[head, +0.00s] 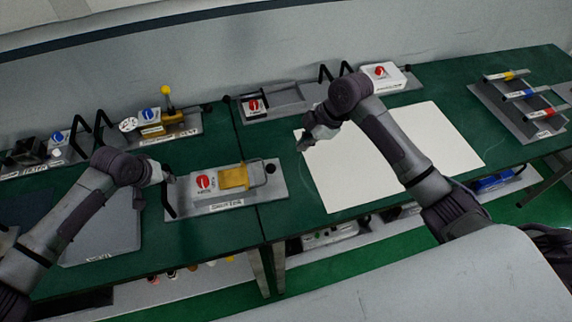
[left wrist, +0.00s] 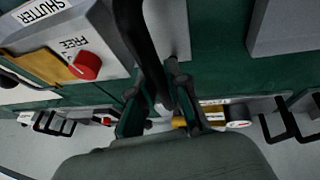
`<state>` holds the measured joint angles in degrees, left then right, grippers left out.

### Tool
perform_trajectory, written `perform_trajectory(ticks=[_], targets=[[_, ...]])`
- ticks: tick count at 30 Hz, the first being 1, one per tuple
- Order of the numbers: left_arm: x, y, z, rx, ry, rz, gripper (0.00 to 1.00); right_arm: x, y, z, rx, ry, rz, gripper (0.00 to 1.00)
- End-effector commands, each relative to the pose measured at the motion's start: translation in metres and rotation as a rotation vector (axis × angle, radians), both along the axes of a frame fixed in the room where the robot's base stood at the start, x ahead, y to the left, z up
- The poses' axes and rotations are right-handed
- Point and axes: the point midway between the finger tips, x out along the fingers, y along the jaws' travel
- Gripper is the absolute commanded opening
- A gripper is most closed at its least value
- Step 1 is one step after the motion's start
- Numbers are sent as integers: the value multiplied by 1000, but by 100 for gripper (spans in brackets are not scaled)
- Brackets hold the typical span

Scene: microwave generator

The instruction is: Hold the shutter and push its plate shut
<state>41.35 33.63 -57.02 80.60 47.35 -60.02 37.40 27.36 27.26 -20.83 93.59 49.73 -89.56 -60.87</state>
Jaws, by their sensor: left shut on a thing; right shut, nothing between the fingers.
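The shutter (head: 203,199) is a grey unit on a flat base, with a red knob, a yellow plate (head: 233,178) and a black handle (head: 168,198) at its left end. In the left wrist view the shutter body (left wrist: 95,32) shows its SHUTTER and FREE labels, the red knob and part of the yellow plate (left wrist: 40,66). My left gripper (head: 163,178) is shut on the black handle, which runs between its fingers in the left wrist view (left wrist: 158,96). My right gripper (head: 306,142) is shut and empty, above the table to the right of the shutter, apart from it.
A white sheet (head: 440,140) covers the table beneath my right arm. Other units with black handles stand along the back, including one with a blue knob and yellow block (head: 158,128). A rack with coloured bars (head: 520,105) is at the far right. Green table shows around the shutter.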

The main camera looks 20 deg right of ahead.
Motion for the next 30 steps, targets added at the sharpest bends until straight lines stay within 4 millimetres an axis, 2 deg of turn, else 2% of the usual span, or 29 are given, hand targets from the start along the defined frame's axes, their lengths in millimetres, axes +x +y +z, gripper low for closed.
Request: perform_trajectory(ticks=[3,6,16,17,22,30], targets=[[-3,0,-5,3,10,0,0,-4,-8,17,-1,-2,0,0],[-3,0,-5,3,10,0,0,-6,-10,25,-1,-1,-1,0],[-3,0,-4,3,10,0,0,-8,-12,30,0,1,0,0],[-3,0,-4,3,10,0,16,-8,-12,30,0,1,0,0],[-2,0,-3,2,6,0,44,-8,-12,30,0,1,0,0],[-1,0,-1,1,2,0,44,-8,-12,30,0,1,0,0]])
